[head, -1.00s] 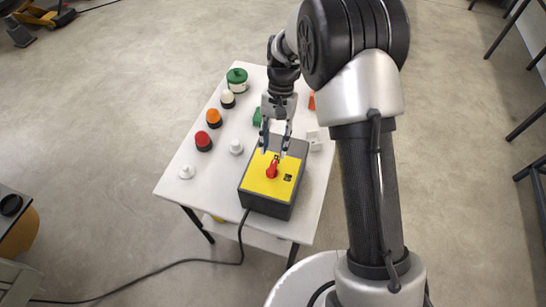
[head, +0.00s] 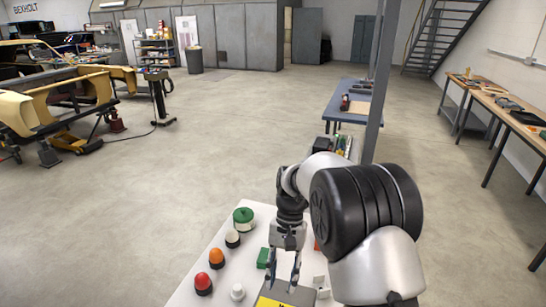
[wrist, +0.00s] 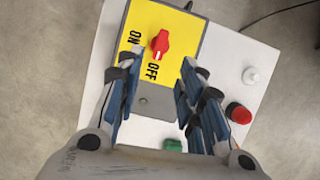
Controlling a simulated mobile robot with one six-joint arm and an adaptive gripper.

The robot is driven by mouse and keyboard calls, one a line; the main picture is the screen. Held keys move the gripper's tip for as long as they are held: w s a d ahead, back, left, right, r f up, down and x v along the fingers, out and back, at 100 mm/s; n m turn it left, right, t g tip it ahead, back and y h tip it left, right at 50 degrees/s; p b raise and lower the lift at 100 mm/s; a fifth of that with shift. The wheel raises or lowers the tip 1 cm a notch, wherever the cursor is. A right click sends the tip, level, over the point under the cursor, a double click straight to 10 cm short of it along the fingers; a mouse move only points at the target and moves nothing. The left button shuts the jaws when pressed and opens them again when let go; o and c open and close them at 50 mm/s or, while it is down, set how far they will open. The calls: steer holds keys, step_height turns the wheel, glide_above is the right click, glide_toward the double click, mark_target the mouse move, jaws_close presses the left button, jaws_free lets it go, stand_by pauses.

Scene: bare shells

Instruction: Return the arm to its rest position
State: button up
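My gripper (head: 283,280) hangs over the white table, its fingers pointing down. In the wrist view my gripper (wrist: 155,75) has its two blue-padded fingers spread apart with nothing between them. Beyond the fingertips is the yellow-topped switch box (wrist: 185,28) with a red rotary knob (wrist: 160,42). In the head view only the far edge of the box (head: 280,301) shows at the bottom, and the knob is out of frame.
A grey post (head: 381,80) and blue table (head: 350,98) stand beyond. Open floor lies left.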

steer(key=s+d+r+n+t+b, duration=0.2)
steer(key=s+d+r+t+b, duration=0.3)
steer(key=s+r, duration=0.65)
steer(key=s+d+n+t+h, duration=0.1)
steer(key=s+d+t, duration=0.3)
steer(key=s, duration=0.9)
steer(key=shift+d, duration=1.05)
